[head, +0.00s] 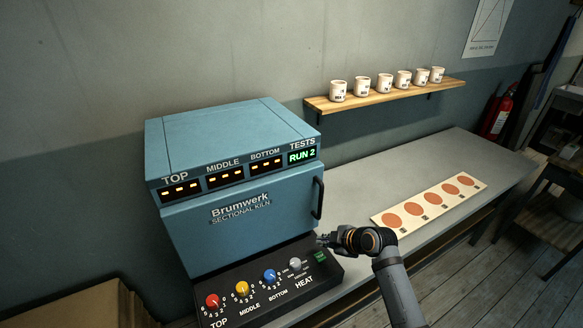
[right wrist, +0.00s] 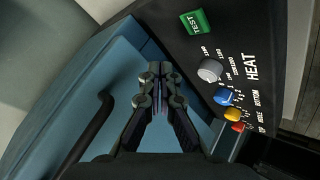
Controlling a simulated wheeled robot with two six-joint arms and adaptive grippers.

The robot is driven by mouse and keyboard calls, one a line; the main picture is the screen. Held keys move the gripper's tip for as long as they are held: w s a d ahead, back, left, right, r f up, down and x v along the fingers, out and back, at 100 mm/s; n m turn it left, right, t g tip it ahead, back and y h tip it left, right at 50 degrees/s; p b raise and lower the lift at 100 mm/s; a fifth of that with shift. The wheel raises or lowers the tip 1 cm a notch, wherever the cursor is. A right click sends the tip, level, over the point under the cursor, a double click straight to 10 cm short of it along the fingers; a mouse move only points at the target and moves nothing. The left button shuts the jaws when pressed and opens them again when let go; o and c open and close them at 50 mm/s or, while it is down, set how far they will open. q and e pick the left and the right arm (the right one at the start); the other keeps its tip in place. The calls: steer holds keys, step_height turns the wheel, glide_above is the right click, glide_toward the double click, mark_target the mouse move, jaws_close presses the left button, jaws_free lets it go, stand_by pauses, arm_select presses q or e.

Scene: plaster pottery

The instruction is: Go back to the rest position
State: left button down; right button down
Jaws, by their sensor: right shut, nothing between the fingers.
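My right gripper (head: 322,240) is shut and empty, close to the right end of the kiln's control panel in the head view. In the right wrist view its fingers (right wrist: 160,72) are together in front of the blue kiln front, beside the black panel. The blue kiln (head: 240,190) is closed, with a dark handle (head: 318,198) on its right side. Its green display reads RUN 2. The green TEST button (right wrist: 196,22) and the HEAT knob (right wrist: 210,70) show beyond the fingers in the right wrist view. I cannot see my left gripper.
The black control panel (head: 240,300) has red, yellow, blue and grey knobs. The grey table (head: 440,165) holds a board (head: 386,219) with several orange discs. A wall shelf (head: 385,97) carries several white cups. A red extinguisher (head: 496,113) stands far right.

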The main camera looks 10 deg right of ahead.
steer(key=s+d+f+m+g+h, duration=0.1)
steer(key=s+d+m+g+h, duration=0.15)
steer(key=s+m, duration=0.75)
steer(key=s+d+f+m+g+h, duration=0.2)
steer(key=s+d+m+h, duration=0.15)
steer(key=s, duration=1.35)
steer(key=s+d+f+m+b, duration=0.1)
steer(key=d+f, duration=0.1)
steer(key=f, duration=1.2)
steer(key=s+d+f+b, duration=0.1)
steer(key=f, duration=1.3)
steer(key=s+d+f+g, duration=0.1)
steer(key=s+f+g, duration=0.1)
steer(key=s+f, duration=1.5)
steer(key=shift+s+d+b, duration=0.3)
steer(key=shift+s+b, duration=0.1)
steer(key=shift+s, duration=0.15)
